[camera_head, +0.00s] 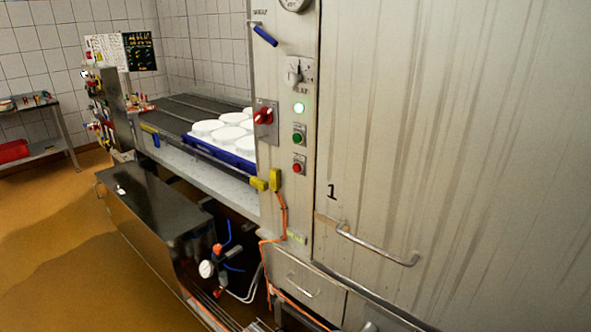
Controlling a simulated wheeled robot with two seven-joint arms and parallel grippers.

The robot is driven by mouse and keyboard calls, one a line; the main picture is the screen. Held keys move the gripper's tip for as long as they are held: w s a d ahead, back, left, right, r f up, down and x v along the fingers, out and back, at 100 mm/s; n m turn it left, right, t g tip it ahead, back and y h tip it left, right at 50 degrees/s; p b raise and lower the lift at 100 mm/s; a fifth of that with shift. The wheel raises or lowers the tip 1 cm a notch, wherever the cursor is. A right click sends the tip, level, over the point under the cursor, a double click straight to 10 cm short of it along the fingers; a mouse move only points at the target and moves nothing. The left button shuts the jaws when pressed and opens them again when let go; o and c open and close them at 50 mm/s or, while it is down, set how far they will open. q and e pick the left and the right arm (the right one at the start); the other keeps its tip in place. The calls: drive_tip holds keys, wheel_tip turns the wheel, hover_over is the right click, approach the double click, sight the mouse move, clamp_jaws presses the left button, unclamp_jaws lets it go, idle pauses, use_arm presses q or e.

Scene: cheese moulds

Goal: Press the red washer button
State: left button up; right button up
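The washer's tall metal cabinet (450,130) fills the right half of the head view. Its narrow control panel (290,215) faces me left of the big door. A small red button (298,168) sits low on the panel, below a green button (299,138) and a lit pale-green lamp (299,107). A red rotary switch (263,117) is on the panel's left side. Nothing covers the red button. Neither of my grippers is in the picture.
A conveyor (185,110) leads to the cabinet, with white round moulds (228,120) in a blue crate (236,160). A dark metal box (150,215) stands below it. A door handle (375,247) juts out at lower right. Open floor (50,260) lies left.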

use_arm(q)
clamp_jaws()
idle(1.6)
